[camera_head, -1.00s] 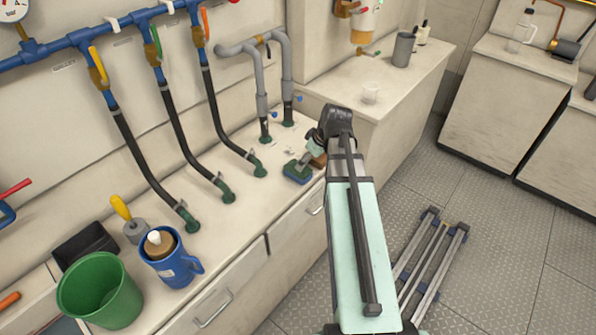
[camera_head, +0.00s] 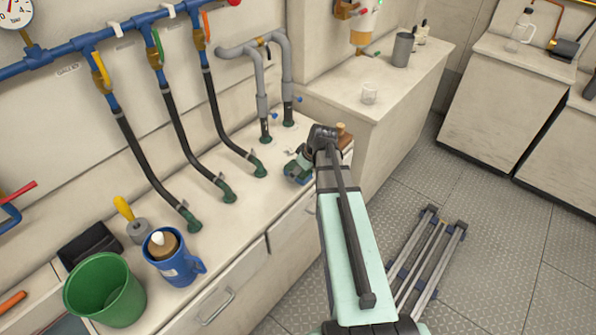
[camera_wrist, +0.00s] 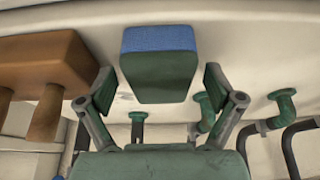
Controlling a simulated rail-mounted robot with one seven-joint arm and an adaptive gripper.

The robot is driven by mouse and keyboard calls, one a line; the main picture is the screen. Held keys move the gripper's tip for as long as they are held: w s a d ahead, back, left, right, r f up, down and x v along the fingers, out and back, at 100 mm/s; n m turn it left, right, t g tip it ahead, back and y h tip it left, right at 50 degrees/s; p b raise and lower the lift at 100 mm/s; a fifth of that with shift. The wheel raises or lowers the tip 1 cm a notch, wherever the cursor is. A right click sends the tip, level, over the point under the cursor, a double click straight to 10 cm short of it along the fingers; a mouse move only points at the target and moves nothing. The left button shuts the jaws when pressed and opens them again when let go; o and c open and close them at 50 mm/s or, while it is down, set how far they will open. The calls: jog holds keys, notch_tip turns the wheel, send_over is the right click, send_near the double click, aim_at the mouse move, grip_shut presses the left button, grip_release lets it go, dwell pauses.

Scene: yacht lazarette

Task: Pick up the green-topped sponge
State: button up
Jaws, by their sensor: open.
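The green-topped sponge (camera_wrist: 159,75) shows in the wrist view at top centre. Its green face is turned to the camera and a blue band runs along its far side. In the head view it lies on the counter, mostly hidden by my wrist and gripper. My gripper (camera_wrist: 158,92) is open and empty. Its fingertips stand on either side of the sponge's near end in the picture, with visible gaps on both sides. Whether the tips are down at the sponge's height I cannot tell.
A brown block with two pegs (camera_wrist: 45,65) is close to the left finger in the wrist view. Green pipe fittings (camera_wrist: 284,104) stand at right. In the head view, black hoses (camera_head: 182,130), a blue mug (camera_head: 172,272) and a green bucket (camera_head: 105,290) occupy the counter leftward.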

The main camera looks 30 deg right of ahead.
jog(key=shift+f, duration=0.1)
jog(key=c, duration=0.9)
notch_tip(320, 180, up, 20)
jog(key=b, duration=0.2)
jog(key=shift+b, duration=0.4)
jog(key=shift+c, duration=1.1)
